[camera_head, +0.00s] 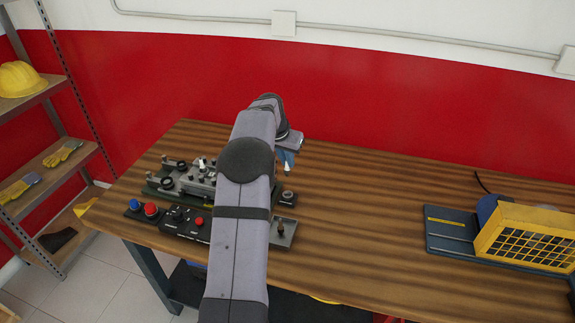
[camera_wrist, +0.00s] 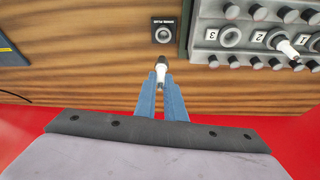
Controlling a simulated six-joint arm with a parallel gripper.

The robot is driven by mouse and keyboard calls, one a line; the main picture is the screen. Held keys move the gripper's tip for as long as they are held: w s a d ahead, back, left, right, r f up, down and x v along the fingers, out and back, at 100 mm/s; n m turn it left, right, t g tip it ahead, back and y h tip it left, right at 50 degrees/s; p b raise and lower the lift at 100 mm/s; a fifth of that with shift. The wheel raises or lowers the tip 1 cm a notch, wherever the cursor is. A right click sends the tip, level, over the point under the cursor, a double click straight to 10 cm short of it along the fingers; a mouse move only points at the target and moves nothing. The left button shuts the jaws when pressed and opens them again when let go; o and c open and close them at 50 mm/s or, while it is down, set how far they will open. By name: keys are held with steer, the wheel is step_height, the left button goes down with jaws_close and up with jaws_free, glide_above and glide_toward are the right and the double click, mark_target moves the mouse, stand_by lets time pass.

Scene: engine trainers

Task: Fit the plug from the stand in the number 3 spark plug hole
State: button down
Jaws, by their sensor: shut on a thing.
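My gripper (camera_wrist: 161,80) is shut on a spark plug (camera_wrist: 161,64) with a white body and a dark end, held between the blue fingertips. The plug stand (camera_wrist: 163,30), a small dark block with a round socket, is just ahead of the held plug; the socket looks empty. The grey engine block (camera_wrist: 245,14) is at the upper right of the wrist view, with numbered round holes. An open hole (camera_wrist: 230,36) is nearest my gripper. Another white plug (camera_wrist: 288,47) sits in a neighbouring hole.
My arm hides part of the engine trainer (camera_head: 165,185) in the head view. A yellow cage (camera_head: 525,238) on a dark base stands at the right. The middle of the table is clear.

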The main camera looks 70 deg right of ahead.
steer(key=w+a+r+p, duration=0.1)
steer(key=w+p, duration=0.2)
steer(key=w, duration=0.3)
steer(key=w+a+r+p, duration=0.1)
steer(key=w+p, duration=0.2)
steer(key=w, duration=0.3)
steer(key=shift+w+a+r, duration=0.2)
steer(key=shift+a+r, duration=0.05)
steer(key=shift+r, duration=0.1)
steer(key=shift+f, duration=0.2)
steer(key=shift+f+b, duration=1.6)
steer(key=shift+f, duration=0.95)
steer(key=shift+f+b, duration=0.75)
steer(key=shift+f, duration=0.1)
stand_by(0.8)
